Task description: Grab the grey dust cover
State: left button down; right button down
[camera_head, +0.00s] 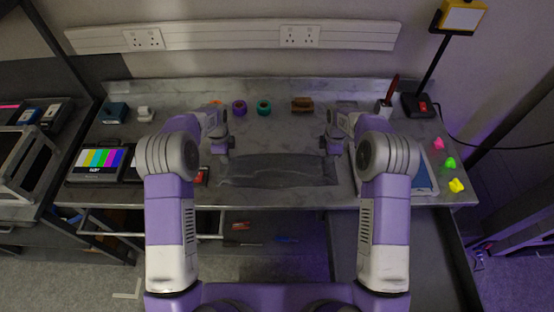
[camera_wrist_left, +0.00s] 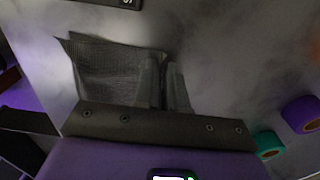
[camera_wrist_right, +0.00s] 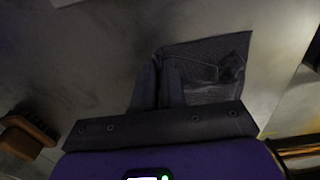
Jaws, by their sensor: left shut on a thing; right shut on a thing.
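The grey dust cover (camera_head: 278,171) is a dark, slightly see-through cloth spread flat over the front middle of the bench. My left gripper (camera_head: 222,148) is at its left end, and my right gripper (camera_head: 333,147) is at its right end. In the left wrist view the left gripper (camera_wrist_left: 166,88) is shut at the edge of the mesh cover (camera_wrist_left: 110,70). In the right wrist view the right gripper (camera_wrist_right: 160,85) is shut at the edge of the cover (camera_wrist_right: 212,65), which is wrinkled there. The pinched cloth is hidden between the fingers.
Tape rolls, purple (camera_head: 239,107) and teal (camera_head: 264,106), and a brown brush (camera_head: 302,105) stand behind the cover. A colour-bar monitor (camera_head: 100,162) is at left. A blue-edged tray (camera_head: 424,178), bright small pieces (camera_head: 450,163) and a lamp (camera_head: 420,104) are at right.

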pick_arm(q)
jog(key=shift+s, duration=0.1)
